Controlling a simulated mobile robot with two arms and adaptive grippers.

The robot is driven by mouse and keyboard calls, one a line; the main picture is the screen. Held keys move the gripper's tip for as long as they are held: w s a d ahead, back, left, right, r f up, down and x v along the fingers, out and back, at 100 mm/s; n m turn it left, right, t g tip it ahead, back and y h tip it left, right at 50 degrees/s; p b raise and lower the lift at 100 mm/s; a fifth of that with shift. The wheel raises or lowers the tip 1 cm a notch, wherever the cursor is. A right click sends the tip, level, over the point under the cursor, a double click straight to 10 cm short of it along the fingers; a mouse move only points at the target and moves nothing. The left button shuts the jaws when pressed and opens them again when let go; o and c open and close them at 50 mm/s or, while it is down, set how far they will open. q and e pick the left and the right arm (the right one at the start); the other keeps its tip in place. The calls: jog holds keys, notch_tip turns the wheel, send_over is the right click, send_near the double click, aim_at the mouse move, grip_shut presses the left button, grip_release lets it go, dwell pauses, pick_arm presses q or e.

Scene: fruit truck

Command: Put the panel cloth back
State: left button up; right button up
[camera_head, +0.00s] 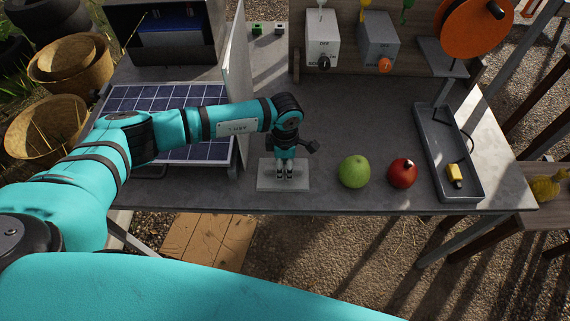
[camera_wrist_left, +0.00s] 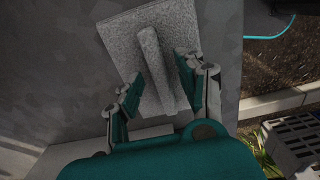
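The panel cloth (camera_head: 262,184) is a pale grey flat rectangle on the table near its front edge. In the left wrist view the cloth (camera_wrist_left: 177,28) has a raised ridge (camera_wrist_left: 153,62) along its middle. My left gripper (camera_head: 285,177) points down over the cloth. In the left wrist view the fingers of my left gripper (camera_wrist_left: 160,85) are apart, one on each side of the ridge; I cannot tell whether they touch it. The solar panel (camera_head: 200,95) lies on the table to the left, partly covered by my left arm. My right gripper is not in view.
A thin upright panel (camera_head: 238,70) stands behind my left arm, beside an open dark box (camera_head: 165,50). A green apple (camera_head: 354,171), a red apple (camera_head: 402,172) and a grey tray (camera_head: 425,130) with a yellow item (camera_head: 455,174) are to the right. The table's middle is clear.

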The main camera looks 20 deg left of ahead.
aim_at(285, 167)
pick_arm(q)
notch_tip(285, 167, up, 12)
jog(key=b, duration=0.2)
jog(key=shift+b, duration=0.3)
